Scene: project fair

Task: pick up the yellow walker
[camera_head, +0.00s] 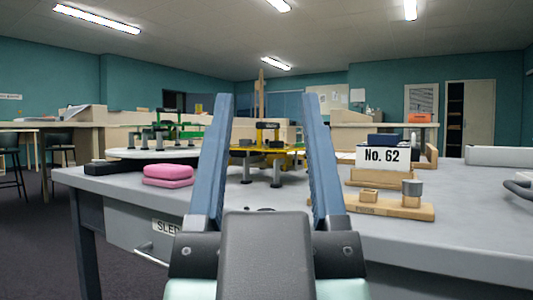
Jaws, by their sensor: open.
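The yellow walker (289,162) stands on the grey table (455,232), seen between and beyond my gripper's fingers. It has a flat yellow body, a yellow and black upper part and dark legs with grey feet. My right finger hides part of it, and my left finger may cover its left edge. My gripper (268,98) is open and empty, its two blue-grey fingers pointing up and forward in the picture, on the near side of the walker and apart from it.
A pink block (168,181) lies at the table's left front. A white round board (150,153) with a green device (180,130) stands behind it. A "No. 62" sign (383,157) and a wooden block with a metal cylinder (395,208) stand right. The table's right front is mostly bare.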

